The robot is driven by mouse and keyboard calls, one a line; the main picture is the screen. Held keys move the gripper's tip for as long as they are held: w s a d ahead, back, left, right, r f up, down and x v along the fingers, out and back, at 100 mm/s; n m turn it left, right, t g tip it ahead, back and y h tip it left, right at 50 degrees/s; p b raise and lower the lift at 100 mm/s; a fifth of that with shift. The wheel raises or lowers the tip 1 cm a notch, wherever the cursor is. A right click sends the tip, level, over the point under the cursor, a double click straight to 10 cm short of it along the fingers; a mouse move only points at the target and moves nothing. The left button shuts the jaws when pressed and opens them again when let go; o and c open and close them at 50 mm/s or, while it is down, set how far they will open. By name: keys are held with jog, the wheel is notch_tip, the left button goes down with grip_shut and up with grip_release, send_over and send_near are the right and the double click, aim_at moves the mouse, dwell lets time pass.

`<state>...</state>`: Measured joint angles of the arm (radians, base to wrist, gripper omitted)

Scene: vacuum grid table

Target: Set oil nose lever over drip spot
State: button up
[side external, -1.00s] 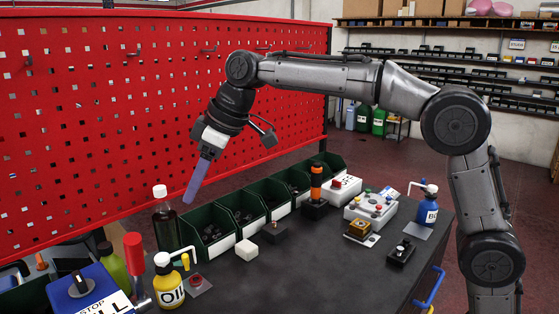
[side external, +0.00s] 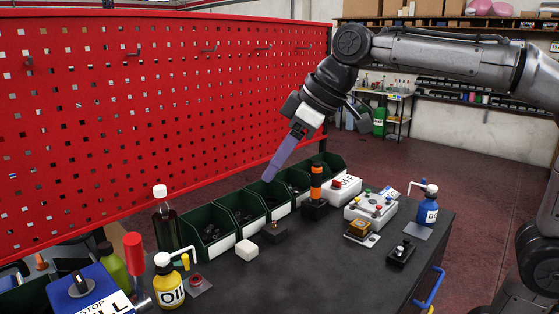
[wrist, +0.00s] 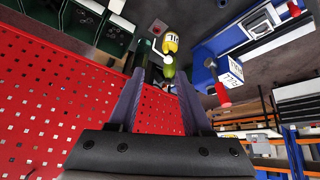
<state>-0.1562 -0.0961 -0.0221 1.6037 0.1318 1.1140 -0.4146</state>
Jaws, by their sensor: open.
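The yellow oil bottle (side external: 168,290) stands at the front left of the dark bench, with a white cap and "Oil" label. The bottle also shows at the top of the wrist view (wrist: 171,42). My gripper (side external: 268,179) is open and empty, above the green bins, back and right of the bottle.
A tall dark bottle (side external: 165,220), a green bottle (side external: 112,268) and a red-handled lever (side external: 134,252) crowd the oil bottle. Green bins (side external: 207,235) line the red pegboard (side external: 150,110). A blue bottle (side external: 428,208) stands far right. The bench's front middle is clear.

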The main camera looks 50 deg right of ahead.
jog(key=shift+s+d, duration=0.1)
jog(key=shift+s, duration=0.1)
jog(key=shift+n, duration=0.3)
jog(key=c, duration=0.5)
jog(key=shift+w+r+n, duration=0.1)
jog(key=shift+w+n, duration=0.1)
jog(key=shift+n, duration=0.3)
jog(key=shift+c, duration=0.9)
jog(key=a+n, duration=0.1)
jog(key=w+a+f+n+y, duration=0.1)
jog(key=n, duration=0.1)
jog(key=shift+w+n, duration=0.15)
jog(key=shift+n, duration=0.15)
grip_shut()
jog(key=w+a+f+n, duration=0.2)
jog(key=w+f, duration=0.2)
jog(key=f, duration=0.3)
jog(key=w+a+f+n+y, duration=0.1)
jog(key=w+a+f+n, duration=0.1)
jog(key=w+f, duration=0.3)
jog(key=w+a+f+n+g+y, duration=0.1)
jog(key=w+a+f+n, duration=0.2)
jog(key=f, duration=0.7)
jog(key=shift+w+a, duration=0.2)
jog(key=shift+w, duration=0.45)
